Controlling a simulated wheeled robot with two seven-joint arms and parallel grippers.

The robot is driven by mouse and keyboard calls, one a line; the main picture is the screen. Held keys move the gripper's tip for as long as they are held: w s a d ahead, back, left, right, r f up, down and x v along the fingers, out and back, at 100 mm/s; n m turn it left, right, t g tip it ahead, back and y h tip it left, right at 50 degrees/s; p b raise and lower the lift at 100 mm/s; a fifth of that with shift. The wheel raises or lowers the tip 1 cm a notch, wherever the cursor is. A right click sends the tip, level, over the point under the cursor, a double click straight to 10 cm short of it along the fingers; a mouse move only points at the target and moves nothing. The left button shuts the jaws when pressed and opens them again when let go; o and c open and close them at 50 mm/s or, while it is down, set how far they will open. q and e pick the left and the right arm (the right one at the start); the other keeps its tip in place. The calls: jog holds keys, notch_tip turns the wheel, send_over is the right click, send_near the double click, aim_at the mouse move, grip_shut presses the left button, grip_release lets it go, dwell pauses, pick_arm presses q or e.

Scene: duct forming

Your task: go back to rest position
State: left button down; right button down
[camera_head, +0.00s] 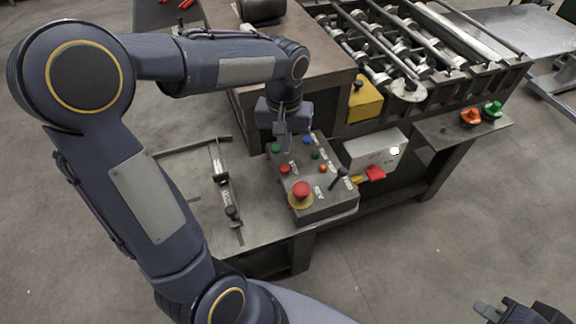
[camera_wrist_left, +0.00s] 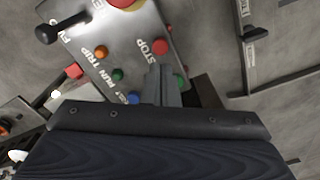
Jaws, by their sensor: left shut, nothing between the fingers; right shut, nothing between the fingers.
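My left gripper (camera_head: 282,139) is shut and empty, pointing down over the far part of a grey control box (camera_head: 330,207). Its shut fingers also show in the left wrist view (camera_wrist_left: 162,84), over the panel near the red STOP button (camera_wrist_left: 160,46) and a blue button (camera_wrist_left: 134,98). I cannot tell whether the fingertips touch the panel. My left arm reaches in from the left. My right gripper (camera_head: 487,309) shows only partly at the bottom right corner, over the floor, shut and away from the box.
The box has a large red knob (camera_head: 301,190) and a black lever (camera_head: 338,178). It stands on a low grey table (camera_head: 262,226) beside a rail-like tool (camera_head: 222,180). A roller machine (camera_head: 390,45) stands behind. Open floor (camera_head: 420,250) lies at the front right.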

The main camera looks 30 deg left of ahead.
dwell(0.4)
pick_arm(q)
jog(key=s+d+r+m+t+h, duration=0.1)
jog(key=s+d+t+h, duration=0.1)
jog(key=s, duration=0.6)
jog(key=s+d+r+m+t+h, duration=0.1)
jog(key=s+d+t, duration=0.1)
jog(key=s, duration=0.7)
jog(key=shift+r+t+h, duration=0.2)
jog(key=shift+t+h, duration=0.2)
jog(key=shift+t, duration=0.4)
